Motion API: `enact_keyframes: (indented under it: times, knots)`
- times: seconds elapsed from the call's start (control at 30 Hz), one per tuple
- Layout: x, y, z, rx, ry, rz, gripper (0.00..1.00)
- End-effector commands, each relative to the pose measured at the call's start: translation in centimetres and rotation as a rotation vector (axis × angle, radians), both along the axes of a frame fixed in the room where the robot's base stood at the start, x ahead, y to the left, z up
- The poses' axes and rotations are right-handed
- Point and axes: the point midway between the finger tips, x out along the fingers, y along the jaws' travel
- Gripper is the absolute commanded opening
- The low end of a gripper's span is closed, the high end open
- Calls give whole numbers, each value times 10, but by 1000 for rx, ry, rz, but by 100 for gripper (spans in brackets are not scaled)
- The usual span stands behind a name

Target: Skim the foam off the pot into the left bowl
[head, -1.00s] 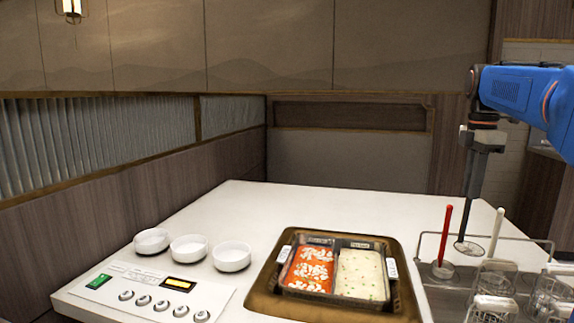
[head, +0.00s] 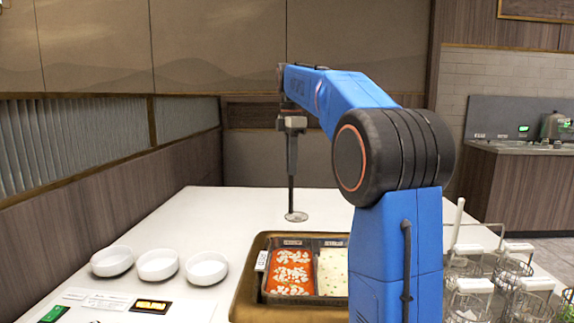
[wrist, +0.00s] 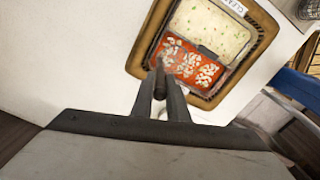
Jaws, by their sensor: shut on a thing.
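The pot (head: 258,312) has two compartments. The left holds red broth with white foam patches (head: 290,272); the right holds pale broth (head: 332,272), partly hidden by my arm. Both also show in the wrist view, with the red broth (wrist: 188,62) nearer my gripper. My gripper (head: 291,128) is shut on the dark upright handle of a skimmer (head: 296,216). Its flat round mesh head hangs in the air, appearing just beyond the pot's back edge in the head view. The left bowl (head: 111,262) is white, at the left end of a row of three.
The middle bowl (head: 158,266) and right bowl (head: 206,269) stand beside the left one. A control panel (head: 150,306) lies in front of them. A wire rack with baskets (head: 480,285) and a white-handled tool (head: 457,220) stands at the right. The counter behind the bowls is clear.

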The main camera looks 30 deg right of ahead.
Motion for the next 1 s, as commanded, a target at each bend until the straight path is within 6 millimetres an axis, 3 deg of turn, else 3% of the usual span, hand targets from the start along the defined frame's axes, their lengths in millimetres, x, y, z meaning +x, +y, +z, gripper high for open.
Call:
enact_keyframes:
  times: [1.0]
  knots:
    - [0,0,-63,0,1,1,0]
